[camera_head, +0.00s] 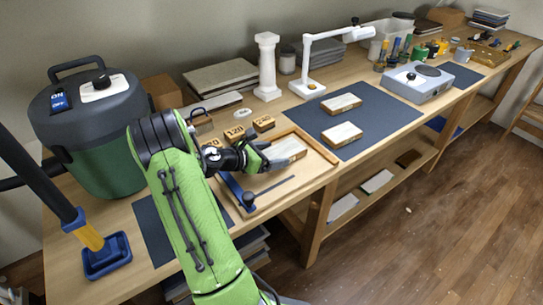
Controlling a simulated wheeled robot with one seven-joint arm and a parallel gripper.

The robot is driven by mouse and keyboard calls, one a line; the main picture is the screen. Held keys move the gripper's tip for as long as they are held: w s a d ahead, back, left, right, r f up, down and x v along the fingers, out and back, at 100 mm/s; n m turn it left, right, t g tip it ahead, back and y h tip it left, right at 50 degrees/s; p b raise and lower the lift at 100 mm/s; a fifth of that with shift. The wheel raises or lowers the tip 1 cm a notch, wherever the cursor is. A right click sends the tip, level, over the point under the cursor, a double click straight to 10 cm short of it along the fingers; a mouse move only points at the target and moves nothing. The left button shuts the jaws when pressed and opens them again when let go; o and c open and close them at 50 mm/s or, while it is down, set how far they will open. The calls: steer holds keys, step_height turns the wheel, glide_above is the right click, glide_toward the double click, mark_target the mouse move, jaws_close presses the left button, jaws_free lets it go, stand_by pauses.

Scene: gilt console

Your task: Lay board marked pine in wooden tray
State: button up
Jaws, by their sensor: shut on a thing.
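My gripper (261,158) is at the end of my green arm, over the wooden tray (322,152) on the near part of the bench. It is shut on a pale board (288,149), which lies over or in the tray's right part; I cannot tell whether it touches the tray floor. Any marking on this board is too small to read. Two similar pale boards, one farther (342,103) and one nearer (341,133), lie on the dark mat (380,117) right of the tray. My arm hides the tray's left part.
Blocks marked with numbers (235,133) stand behind the tray. A blue-handled tool (236,191) lies at its front left. A white column (267,66) and a white lamp (310,86) stand behind. A green vacuum (95,125) stands left. The mat's right part is clear.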

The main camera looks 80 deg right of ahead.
steer(key=o, duration=0.9)
steer(key=shift+f, duration=0.1)
steer(key=shift+o, duration=0.2)
